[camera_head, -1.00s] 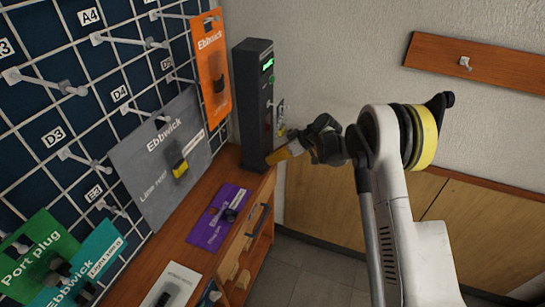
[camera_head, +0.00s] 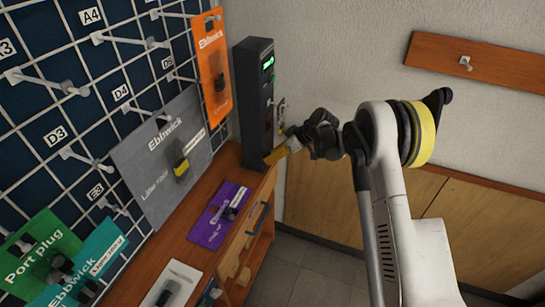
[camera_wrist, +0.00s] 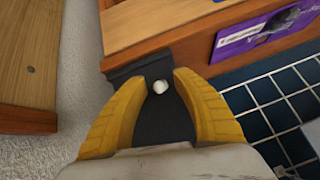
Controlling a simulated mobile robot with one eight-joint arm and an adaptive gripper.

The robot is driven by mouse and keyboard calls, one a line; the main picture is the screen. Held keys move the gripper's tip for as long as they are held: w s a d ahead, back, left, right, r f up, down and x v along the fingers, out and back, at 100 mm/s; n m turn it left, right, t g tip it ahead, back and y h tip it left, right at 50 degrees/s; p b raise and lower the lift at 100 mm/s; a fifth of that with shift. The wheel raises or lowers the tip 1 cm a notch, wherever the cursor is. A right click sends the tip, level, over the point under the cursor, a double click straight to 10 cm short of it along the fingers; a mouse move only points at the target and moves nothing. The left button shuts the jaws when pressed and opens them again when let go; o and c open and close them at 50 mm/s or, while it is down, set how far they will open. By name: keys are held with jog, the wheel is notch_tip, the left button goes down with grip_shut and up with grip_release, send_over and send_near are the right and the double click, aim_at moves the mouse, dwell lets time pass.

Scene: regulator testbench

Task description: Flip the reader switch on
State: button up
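The reader is a tall dark box (camera_head: 254,110) with a small green-lit display, standing at the far end of the wooden counter. My gripper (camera_head: 277,155) is at the lower part of its right-hand side, with yellow fingers pointing toward it. In the wrist view my gripper (camera_wrist: 160,78) is open, its two yellow fingers spread on either side of a dark surface. A small pale round knob (camera_wrist: 160,87) shows between the fingertips; it may be the reader's switch. I cannot tell whether a finger touches it or which way it is set.
A pegboard with hooks and hanging packs, including an orange pack (camera_head: 211,70) and a grey pack (camera_head: 160,160), stands left of the reader. A purple card (camera_head: 217,215) lies on the counter (camera_head: 180,240). Free floor (camera_head: 305,270) shows right of the counter.

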jog(key=v, duration=1.2)
jog(key=shift+s, duration=0.1)
jog(key=s+d+r+m+t+h, duration=0.1)
jog(key=s+d+r+m+h, duration=0.15)
jog(key=s+r, duration=0.5)
jog(key=s+d+r+m+t+h, duration=0.1)
jog(key=s+d+r+m, duration=0.25)
jog(key=s+r, duration=0.4)
jog(key=s+d+m+t+h, duration=0.1)
jog(key=s+d+m+h, duration=0.1)
jog(key=s, duration=0.9)
jog(key=s+d+m+t+h, duration=0.2)
jog(key=s+d+m, duration=0.2)
jog(key=s, duration=0.7)
jog(key=shift+d, duration=1.05)
